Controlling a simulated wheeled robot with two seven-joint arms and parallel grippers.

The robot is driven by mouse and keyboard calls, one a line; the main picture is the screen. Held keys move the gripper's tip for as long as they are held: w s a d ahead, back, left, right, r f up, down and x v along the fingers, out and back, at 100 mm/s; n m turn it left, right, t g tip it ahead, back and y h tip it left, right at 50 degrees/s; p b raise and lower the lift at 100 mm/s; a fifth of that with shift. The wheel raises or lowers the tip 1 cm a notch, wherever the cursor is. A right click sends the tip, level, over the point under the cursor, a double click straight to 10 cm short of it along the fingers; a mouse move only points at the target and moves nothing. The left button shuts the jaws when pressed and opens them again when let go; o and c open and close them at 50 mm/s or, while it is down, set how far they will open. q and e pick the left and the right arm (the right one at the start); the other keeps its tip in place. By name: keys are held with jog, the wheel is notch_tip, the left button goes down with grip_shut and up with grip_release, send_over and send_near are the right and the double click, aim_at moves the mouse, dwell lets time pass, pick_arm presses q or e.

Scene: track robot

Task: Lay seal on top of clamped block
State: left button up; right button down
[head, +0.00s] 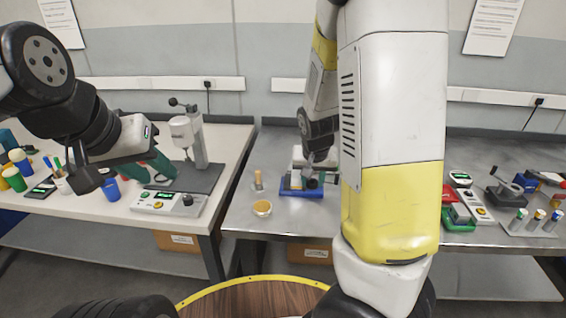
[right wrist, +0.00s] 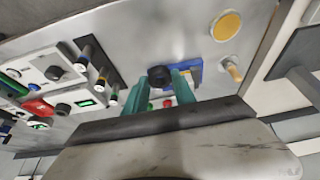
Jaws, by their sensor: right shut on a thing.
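A small blue clamp (head: 301,190) stands on the metal table in the head view, with a pale piece in it. It also shows in the right wrist view (right wrist: 190,70). My right gripper (head: 318,168) reaches down at the clamp; in the right wrist view its green fingers (right wrist: 158,88) are shut on a black round knob (right wrist: 159,76). A flat orange disc (head: 262,208), possibly the seal, lies in front of the clamp, to its left; it also shows in the right wrist view (right wrist: 228,25). My left gripper (head: 152,165) hangs over the left table, its finger gap unclear.
On the left table are a press (head: 193,140) and a control box (head: 167,203). On the right are a control box (head: 475,207) and several capped tubes (head: 536,220). A gap separates the tables.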

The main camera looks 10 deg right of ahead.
send_near(297, 172)
jog(key=shift+w+d+f, duration=0.15)
jog(key=shift+w+f, duration=0.2)
jog(key=shift+f, duration=0.15)
jog(key=shift+w+d+f, duration=0.15)
jog(key=shift+w+f, duration=0.15)
jog(key=shift+f, duration=0.2)
jog(key=shift+s+x, duration=0.15)
jog(key=shift+x, duration=0.75)
jog(key=shift+s+x, duration=0.2)
jog(key=shift+x, duration=0.7)
jog(key=shift+a+f, duration=0.15)
jog(key=shift+f, duration=0.1)
jog(key=c, duration=1)
grip_release()
jog(key=shift+c, duration=0.2)
